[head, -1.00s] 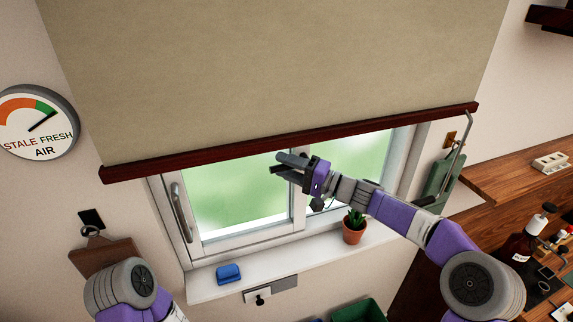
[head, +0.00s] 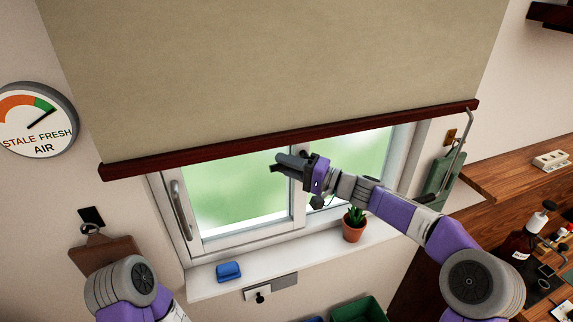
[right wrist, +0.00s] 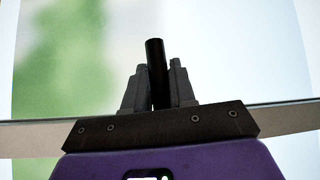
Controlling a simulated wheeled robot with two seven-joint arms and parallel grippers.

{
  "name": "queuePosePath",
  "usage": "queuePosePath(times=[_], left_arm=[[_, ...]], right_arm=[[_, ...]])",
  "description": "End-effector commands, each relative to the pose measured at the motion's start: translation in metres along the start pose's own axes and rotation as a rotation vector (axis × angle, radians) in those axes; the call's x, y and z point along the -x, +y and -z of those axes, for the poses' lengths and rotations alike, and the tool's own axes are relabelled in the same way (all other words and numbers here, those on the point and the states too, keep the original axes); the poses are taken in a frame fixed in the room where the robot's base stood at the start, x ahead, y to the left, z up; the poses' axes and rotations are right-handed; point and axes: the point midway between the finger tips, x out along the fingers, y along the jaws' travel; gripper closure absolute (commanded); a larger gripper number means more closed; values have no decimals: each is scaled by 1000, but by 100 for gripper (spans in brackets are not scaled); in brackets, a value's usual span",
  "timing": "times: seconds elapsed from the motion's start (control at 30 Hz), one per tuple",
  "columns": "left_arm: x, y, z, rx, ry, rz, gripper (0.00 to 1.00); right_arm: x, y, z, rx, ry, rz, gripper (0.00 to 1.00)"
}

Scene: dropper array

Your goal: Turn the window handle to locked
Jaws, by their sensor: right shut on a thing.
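The window (head: 235,195) has a white frame, and its upper part is hidden behind a blind. My right gripper (head: 284,163) is in front of the window near the middle post. A grey curved bar (head: 181,210) stands upright on the window's left side. My left gripper is out of view; only its arm shows at lower left.
The beige blind (head: 270,70) with a dark red bottom bar hangs close above my right gripper. A potted plant (head: 354,228) and a blue object (head: 229,272) stand on the white sill (head: 290,252). A dial (head: 36,120) points near fresh. A wooden counter (head: 500,178) is at right.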

Motion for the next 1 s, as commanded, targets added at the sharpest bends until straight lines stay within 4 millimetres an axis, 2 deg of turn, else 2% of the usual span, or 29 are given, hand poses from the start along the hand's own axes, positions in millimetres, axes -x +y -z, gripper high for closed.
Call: queuePosePath(times=[0.37, 0.7, 1.0], left_arm=[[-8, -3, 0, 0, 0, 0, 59], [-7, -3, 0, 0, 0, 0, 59], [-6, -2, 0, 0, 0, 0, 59]], right_arm=[[3, 12, -1, 173, -48, -165, 100], [7, 24, 0, 329, -92, -323, 100], [10, 30, 2, 399, -112, -393, 100]])
